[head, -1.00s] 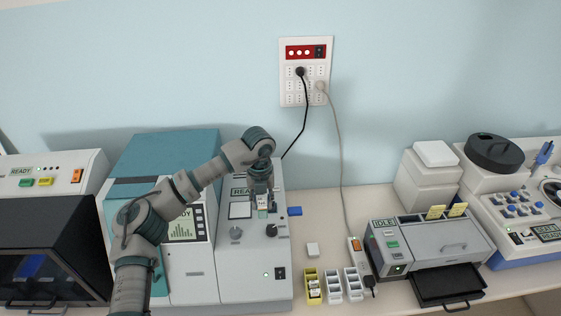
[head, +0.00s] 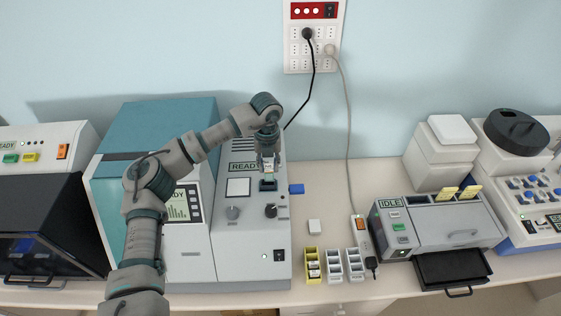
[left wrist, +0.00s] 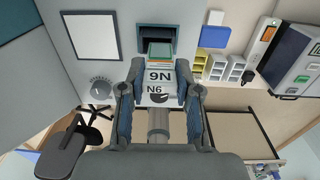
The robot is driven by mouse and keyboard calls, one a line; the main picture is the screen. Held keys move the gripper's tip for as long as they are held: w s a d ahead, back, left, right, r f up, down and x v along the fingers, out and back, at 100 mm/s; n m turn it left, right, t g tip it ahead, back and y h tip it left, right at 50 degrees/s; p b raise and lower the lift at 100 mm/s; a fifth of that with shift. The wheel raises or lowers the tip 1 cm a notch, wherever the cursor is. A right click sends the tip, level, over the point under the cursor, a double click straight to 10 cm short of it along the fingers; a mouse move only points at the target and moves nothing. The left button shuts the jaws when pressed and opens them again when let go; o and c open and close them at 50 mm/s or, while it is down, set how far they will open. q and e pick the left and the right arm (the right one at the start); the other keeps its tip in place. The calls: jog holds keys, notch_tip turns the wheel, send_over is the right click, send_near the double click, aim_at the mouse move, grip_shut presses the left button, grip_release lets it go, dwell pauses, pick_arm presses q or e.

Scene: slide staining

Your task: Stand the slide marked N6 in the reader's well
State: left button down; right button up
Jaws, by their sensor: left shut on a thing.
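My left gripper (head: 267,166) is shut on the slide marked N6 (left wrist: 159,76). In the left wrist view the slide sits between both fingers, its N6 label facing the camera and its green-and-orange end pointing away. That end overlaps the near edge of the reader's well (left wrist: 182,36), a dark rectangular slot. In the head view the slide hangs upright over the well (head: 268,185) in the grey reader's top panel. I cannot tell whether its tip has entered the slot. My right gripper is not in view.
The reader has a white square panel (head: 238,187) and knobs (head: 271,211) close by. A blue block (head: 297,188) lies right of it. Yellow (head: 312,268) and grey racks (head: 334,266) stand in front right.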

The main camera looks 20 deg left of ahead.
aim_at(271, 174)
pick_arm(q)
jog(key=a+f, duration=0.2)
jog(key=a, duration=0.1)
jog(key=shift+s, duration=0.15)
jog(key=d, duration=0.1)
jog(key=d+f, duration=0.1)
jog(key=d, duration=0.1)
jog(key=shift+s+d+f+b, duration=0.1)
jog(key=shift+d+f+b, duration=0.25)
jog(key=shift+f, duration=0.05)
jog(key=shift+a+f, duration=0.15)
jog(key=shift+a, duration=0.85)
jog(key=c, duration=1)
grip_release()
jog(key=shift+d, duration=0.1)
jog(key=shift+o, duration=1.4)
jog(key=shift+d, duration=0.5)
notch_tip(271, 174, up, 11)
jog(key=shift+a, duration=0.1)
jog(key=shift+w+r, duration=0.2)
jog(key=shift+r, duration=0.15)
jog(key=shift+d+r, duration=0.15)
jog(key=shift+d, duration=0.25)
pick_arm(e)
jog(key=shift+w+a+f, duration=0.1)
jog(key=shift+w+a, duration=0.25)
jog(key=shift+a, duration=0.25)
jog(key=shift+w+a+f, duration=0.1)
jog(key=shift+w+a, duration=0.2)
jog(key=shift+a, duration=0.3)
